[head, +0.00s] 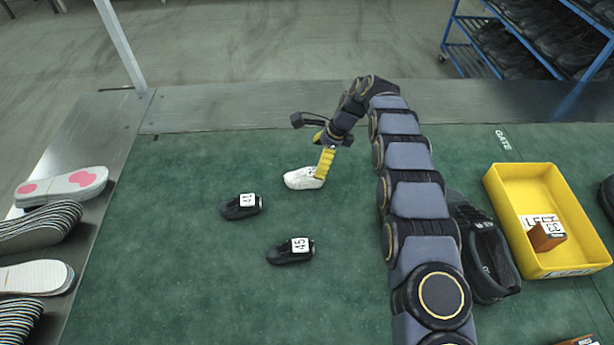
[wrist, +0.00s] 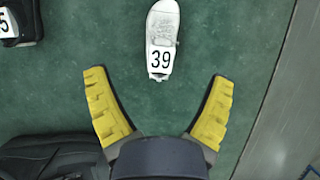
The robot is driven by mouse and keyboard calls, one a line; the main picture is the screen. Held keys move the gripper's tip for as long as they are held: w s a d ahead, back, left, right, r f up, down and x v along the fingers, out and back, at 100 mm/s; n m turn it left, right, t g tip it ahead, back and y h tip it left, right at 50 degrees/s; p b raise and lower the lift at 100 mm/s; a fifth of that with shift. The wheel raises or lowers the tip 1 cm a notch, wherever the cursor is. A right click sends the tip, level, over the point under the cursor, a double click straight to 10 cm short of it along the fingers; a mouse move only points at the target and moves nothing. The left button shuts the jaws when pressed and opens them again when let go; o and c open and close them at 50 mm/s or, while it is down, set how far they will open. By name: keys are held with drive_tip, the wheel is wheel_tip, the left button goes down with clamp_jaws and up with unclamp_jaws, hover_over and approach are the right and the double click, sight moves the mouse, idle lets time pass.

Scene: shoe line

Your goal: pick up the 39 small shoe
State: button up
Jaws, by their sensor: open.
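The small white shoe marked 39 (wrist: 162,30) lies on the green mat, at the top middle of the wrist view. In the head view the white shoe (head: 303,178) lies near the mat's far side, partly hidden by a yellow finger. My gripper (wrist: 160,100) is open, its yellow fingers spread wide and empty. In the wrist view the shoe lies beyond the fingertips, roughly centred between them. In the head view my gripper (head: 325,163) is at the shoe's right end; I cannot tell its exact height.
Small black shoes marked 41 (head: 238,207) and 45 (head: 288,252) lie nearer on the mat. A large black shoe (head: 487,255) lies right of my arm, beside a yellow tray (head: 560,262) holding a brown block (head: 545,236). Insoles (head: 60,187) line the left edge. The left mat is clear.

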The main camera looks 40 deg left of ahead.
sight(307, 171)
drive_tip(key=shift+s+a+f, duration=0.2)
drive_tip(key=shift+a+f, duration=0.15)
drive_tip(key=shift+f, duration=0.05)
drive_tip(key=x, duration=0.7)
drive_tip(key=shift+a+f, duration=0.1)
drive_tip(key=shift+f, duration=0.15)
drive_tip(key=c, duration=1.2)
